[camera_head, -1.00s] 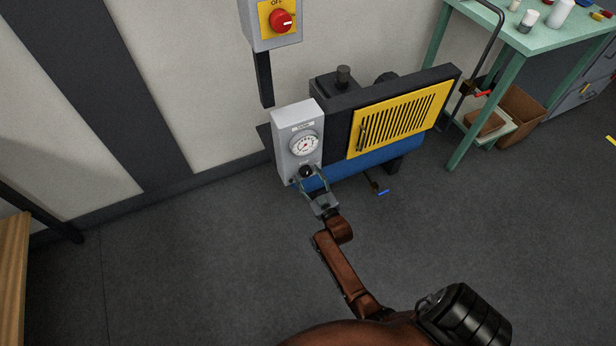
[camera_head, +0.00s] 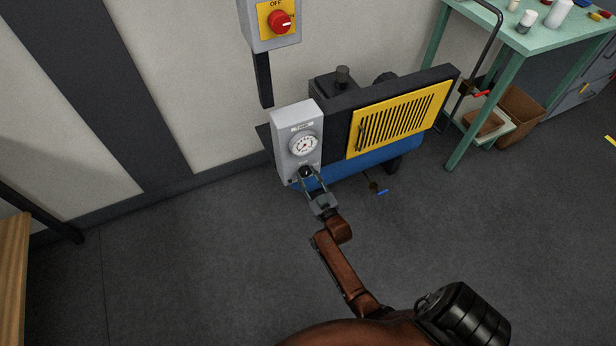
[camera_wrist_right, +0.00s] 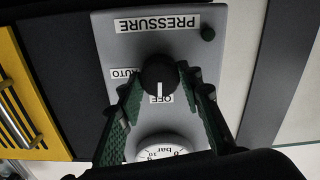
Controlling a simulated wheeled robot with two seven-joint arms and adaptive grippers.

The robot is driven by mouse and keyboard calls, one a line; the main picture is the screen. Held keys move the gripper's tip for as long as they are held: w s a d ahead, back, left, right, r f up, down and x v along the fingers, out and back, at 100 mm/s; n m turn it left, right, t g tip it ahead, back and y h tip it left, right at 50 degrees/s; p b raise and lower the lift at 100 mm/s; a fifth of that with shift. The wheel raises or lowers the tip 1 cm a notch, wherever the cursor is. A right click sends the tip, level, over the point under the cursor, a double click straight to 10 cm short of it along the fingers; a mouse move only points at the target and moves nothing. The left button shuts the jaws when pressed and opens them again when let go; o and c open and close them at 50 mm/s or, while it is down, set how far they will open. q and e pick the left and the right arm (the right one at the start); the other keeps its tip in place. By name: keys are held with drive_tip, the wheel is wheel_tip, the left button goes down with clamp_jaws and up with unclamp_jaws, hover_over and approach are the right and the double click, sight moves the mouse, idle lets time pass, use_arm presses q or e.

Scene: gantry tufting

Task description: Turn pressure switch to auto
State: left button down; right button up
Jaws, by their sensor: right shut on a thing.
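The pressure switch is a round black knob (camera_head: 306,171) low on a grey control box (camera_head: 285,145). In the right wrist view the knob (camera_wrist_right: 159,72) has a white pointer line toward the OFF label (camera_wrist_right: 162,99). The AUTO label (camera_wrist_right: 122,73) is to the left of the knob, partly covered by a finger. My right gripper (camera_head: 309,174) reaches the knob from the front and below. Its green-padded fingers (camera_wrist_right: 160,82) are on either side of the knob, shut on it. My left gripper is not in view.
A pressure gauge (camera_head: 304,145) is just above the knob on the box. A compressor with a yellow grille (camera_head: 400,118) stands to the right. A red rotary switch (camera_head: 280,22) is on the wall above. A green table (camera_head: 540,38) is at the far right. The floor in front is clear.

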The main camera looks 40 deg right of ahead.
drive_tip(key=m+p, duration=0.2)
drive_tip(key=m, duration=0.3)
drive_tip(key=shift+r+m+p, duration=0.15)
drive_tip(key=shift+m+p, duration=0.15)
drive_tip(key=m, duration=0.2)
drive_tip(key=shift+m+p, duration=0.3)
drive_tip(key=shift+m, duration=0.1)
drive_tip(key=m, duration=0.2)
drive_tip(key=shift+m, duration=0.4)
drive_tip(key=m, duration=0.3)
drive_tip(key=shift+f+p, duration=0.2)
drive_tip(key=shift+p, duration=0.1)
drive_tip(key=shift+d+m, duration=0.1)
drive_tip(key=shift+m, duration=1.2)
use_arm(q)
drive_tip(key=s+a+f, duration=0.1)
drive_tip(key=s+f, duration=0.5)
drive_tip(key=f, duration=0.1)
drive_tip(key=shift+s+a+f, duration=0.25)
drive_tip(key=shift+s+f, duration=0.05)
use_arm(e)
drive_tip(key=shift+m, duration=0.4)
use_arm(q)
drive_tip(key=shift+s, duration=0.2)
